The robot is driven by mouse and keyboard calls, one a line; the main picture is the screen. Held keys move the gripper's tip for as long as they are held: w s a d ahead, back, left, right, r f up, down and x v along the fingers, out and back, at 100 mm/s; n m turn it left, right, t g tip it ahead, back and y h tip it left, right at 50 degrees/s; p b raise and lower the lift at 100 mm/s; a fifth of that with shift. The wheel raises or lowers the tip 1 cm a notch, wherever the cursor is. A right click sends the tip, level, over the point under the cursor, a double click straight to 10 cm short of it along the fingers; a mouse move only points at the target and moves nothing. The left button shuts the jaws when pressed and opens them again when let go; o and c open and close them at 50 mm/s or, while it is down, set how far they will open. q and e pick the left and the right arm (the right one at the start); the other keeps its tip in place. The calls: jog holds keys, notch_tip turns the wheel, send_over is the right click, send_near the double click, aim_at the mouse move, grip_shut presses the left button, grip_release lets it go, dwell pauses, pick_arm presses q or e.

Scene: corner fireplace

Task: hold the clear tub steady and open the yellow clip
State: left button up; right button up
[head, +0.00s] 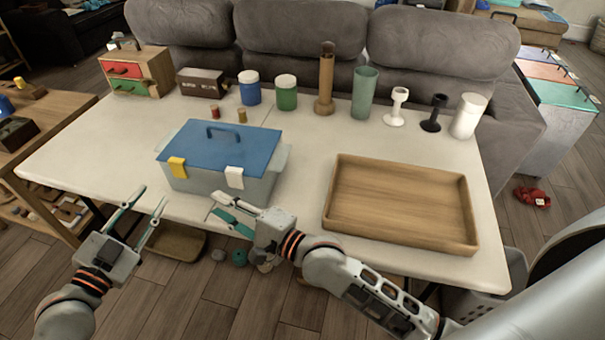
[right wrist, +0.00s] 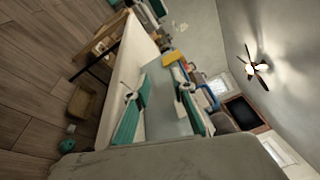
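The clear tub (head: 215,186) looks pale grey and stands on the table with a blue lid (head: 215,145) on top. The yellow clip (head: 177,167) is at the left of its front side, against the lid edge. A white clip (head: 235,178) is at the right of the same side. My left gripper (head: 152,196) is open and empty, in front of the tub's left end and apart from it. My right gripper (head: 213,202) is open and empty near the tub's front. The right wrist view shows the tub (right wrist: 168,115) and yellow clip (right wrist: 173,58) beyond its spread fingers.
A wooden tray (head: 400,204) lies on the right of the white table (head: 300,215). Behind the tub stand small bottles, a blue jar (head: 250,88), a green jar (head: 286,93) and several taller vessels. A drawer box (head: 137,73) is at the back left. The table's left front is clear.

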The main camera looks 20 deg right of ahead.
jog(key=w+d+r+m+t+h, duration=0.1)
jog(key=w+d+r+t, duration=0.1)
jog(key=d+r, duration=0.35)
jog(key=w+d+r+m+t+h, duration=0.1)
jog(key=d+r+m+t, duration=0.1)
jog(key=r, duration=0.6)
jog(key=n+h, duration=0.1)
jog(key=h, duration=0.5)
send_near(286, 154)
jog(key=w, duration=0.2)
jog(key=shift+w+a, duration=0.25)
jog(key=shift+w, duration=1.05)
jog(key=shift+w+a, duration=0.25)
jog(key=shift+w, duration=1.05)
jog(key=shift+w+a, duration=0.25)
jog(key=shift+w, duration=1.05)
